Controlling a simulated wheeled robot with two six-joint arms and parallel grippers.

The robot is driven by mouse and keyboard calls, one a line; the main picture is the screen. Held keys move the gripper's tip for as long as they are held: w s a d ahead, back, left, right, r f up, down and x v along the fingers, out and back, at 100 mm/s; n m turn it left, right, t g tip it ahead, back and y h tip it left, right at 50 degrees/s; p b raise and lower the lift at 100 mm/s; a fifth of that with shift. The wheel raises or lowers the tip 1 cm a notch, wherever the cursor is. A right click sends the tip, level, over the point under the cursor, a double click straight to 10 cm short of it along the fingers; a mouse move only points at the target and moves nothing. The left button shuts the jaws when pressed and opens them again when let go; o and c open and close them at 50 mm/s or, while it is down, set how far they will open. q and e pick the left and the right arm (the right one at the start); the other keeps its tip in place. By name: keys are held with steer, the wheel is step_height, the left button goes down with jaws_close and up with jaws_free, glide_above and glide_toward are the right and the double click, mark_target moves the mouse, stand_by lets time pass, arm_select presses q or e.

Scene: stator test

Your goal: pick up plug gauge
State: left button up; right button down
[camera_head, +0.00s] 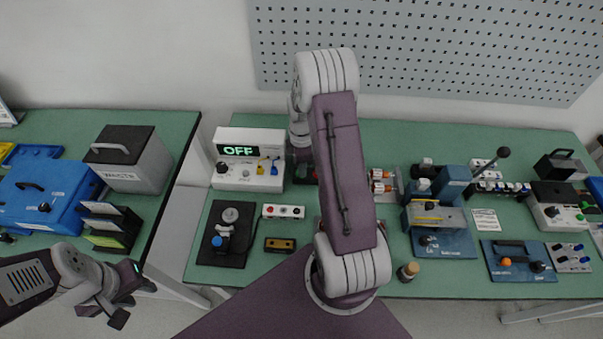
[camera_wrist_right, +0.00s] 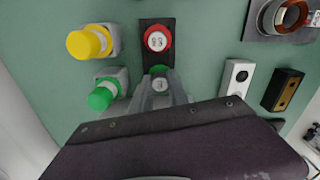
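In the right wrist view a black holder (camera_wrist_right: 146,46) bears a red-topped piece (camera_wrist_right: 157,39) with a pale label. A green-topped piece (camera_wrist_right: 158,70) with a similar label is near the holder's lower end. Which is the plug gauge I cannot tell for sure. My right gripper (camera_wrist_right: 161,88) has its two grey fingers on either side of the green-topped piece; contact is unclear. In the head view my right arm hides this gripper and these pieces. My left gripper (camera_head: 132,302) is open and empty, in front of the left table.
A yellow knob (camera_wrist_right: 88,42) and a green knob (camera_wrist_right: 104,94) stand beside the holder. A white strip (camera_head: 283,211) and a black block (camera_head: 280,244) lie left of my arm. A blue-based press (camera_head: 443,243) stands to the right. Little table is bare there.

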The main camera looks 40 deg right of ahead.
steer(key=shift+w+r, duration=0.15)
steer(key=shift+r, duration=0.35)
step_height(320, 180, up, 3)
steer(key=shift+f, duration=0.1)
steer(key=s+d+r+b, duration=0.1)
steer(key=s+d+r, duration=0.4)
steer(key=s, duration=0.5)
step_height(320, 180, up, 2)
steer(key=shift+s+d+r, duration=0.1)
steer(key=shift+s+d, duration=0.1)
steer(key=shift+d, duration=0.15)
